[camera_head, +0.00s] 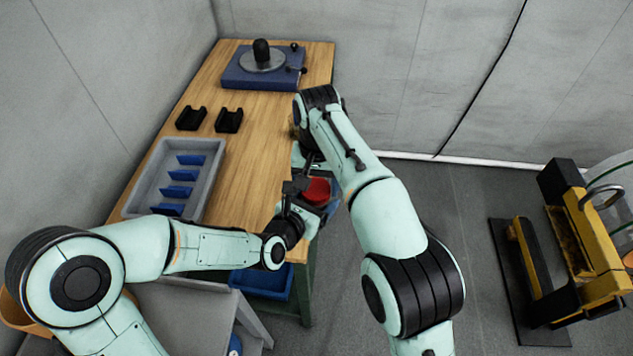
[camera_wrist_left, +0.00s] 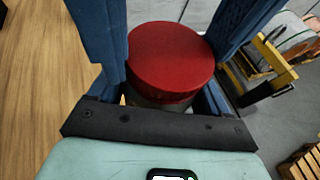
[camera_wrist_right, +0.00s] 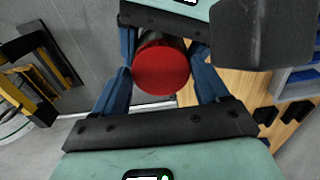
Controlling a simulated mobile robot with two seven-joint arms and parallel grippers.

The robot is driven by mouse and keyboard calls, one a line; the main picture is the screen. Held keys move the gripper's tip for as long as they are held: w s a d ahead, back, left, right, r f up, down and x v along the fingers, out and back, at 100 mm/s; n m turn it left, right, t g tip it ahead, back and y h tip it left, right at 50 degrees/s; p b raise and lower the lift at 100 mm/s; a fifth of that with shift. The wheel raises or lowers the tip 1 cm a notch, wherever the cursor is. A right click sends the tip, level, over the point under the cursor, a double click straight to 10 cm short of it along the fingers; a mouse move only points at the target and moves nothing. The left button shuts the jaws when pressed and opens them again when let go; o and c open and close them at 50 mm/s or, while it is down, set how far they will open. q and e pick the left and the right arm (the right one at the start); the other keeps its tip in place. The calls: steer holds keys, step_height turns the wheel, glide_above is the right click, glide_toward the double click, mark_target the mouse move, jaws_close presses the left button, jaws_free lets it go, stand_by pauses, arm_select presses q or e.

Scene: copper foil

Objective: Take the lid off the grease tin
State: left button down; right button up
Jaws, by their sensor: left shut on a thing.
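The red lid (camera_head: 317,190) sits on the grease tin, beside the right edge of the workbench. In the left wrist view the lid (camera_wrist_left: 170,55) covers the tin's top, and a strip of the greyish tin body (camera_wrist_left: 150,99) shows below it. My left gripper (camera_head: 303,203) is shut on the tin, its blue fingers on both sides. My right gripper (camera_wrist_right: 160,82) faces the lid (camera_wrist_right: 161,68) from the opposite side. Its blue fingers stand apart around the lid, with gaps visible, so it looks open. The fingertips are largely hidden in the head view.
The workbench (camera_head: 245,145) carries a grey tray (camera_head: 215,160) with blue dividers, two black holders (camera_head: 229,121) and a blue turntable-like device (camera_head: 240,77). A blue bin (camera_head: 262,283) is below. Yellow equipment (camera_head: 580,235) stands on the floor at right. Floor between is clear.

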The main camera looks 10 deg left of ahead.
steer(key=c, duration=0.7)
steer(key=shift+o, duration=0.2)
steer(key=n, duration=0.2)
steer(key=shift+n, duration=0.4)
steer(key=shift+r, duration=0.25)
steer(key=shift+r, duration=0.85)
